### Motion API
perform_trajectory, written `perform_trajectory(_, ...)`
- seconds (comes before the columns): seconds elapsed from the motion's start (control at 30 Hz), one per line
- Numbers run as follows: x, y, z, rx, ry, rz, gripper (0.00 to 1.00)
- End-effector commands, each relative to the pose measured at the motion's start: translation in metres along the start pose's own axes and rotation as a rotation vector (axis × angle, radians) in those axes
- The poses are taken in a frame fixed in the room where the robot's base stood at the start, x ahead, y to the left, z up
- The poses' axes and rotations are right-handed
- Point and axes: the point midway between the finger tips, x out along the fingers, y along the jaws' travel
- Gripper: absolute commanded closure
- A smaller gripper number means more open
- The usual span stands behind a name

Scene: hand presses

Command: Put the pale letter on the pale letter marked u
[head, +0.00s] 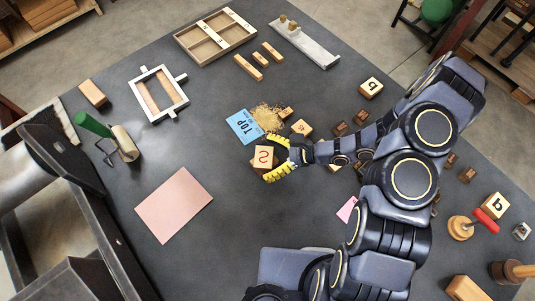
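A pale letter block (264,157) with a red curved mark like an S sits between the fingers of my gripper (268,160). The yellow-padded fingers are spread above and below it in the picture, with what looks like gaps beside it. Its lower side is partly shaded, and what it rests on is hard to see. Another pale letter block (302,128) is just up and right of my gripper; its mark is too small to read. Pale letter blocks with dark b-like marks stand at upper right (371,87) and far right (495,205). I cannot tell which is marked u.
A blue card (244,127) and a grainy tan heap (267,117) lie just above my gripper. Small dark brown blocks (340,129) lie to the right, partly behind my arm. A pink sheet (174,205) is at lower left. The table left of my gripper is mostly clear.

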Motion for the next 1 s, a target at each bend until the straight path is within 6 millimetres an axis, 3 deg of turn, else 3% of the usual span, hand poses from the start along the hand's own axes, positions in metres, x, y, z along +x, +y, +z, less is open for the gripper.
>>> perform_trajectory(0.57, -0.004, -0.001, 0.003, -0.001, 0.001, -0.002, 0.05)
perform_trajectory(0.77, -0.035, -0.001, 0.003, -0.001, 0.001, -0.007, 0.05)
perform_trajectory(1.0, -0.087, -0.002, 0.002, -0.004, 0.005, -0.008, 0.05)
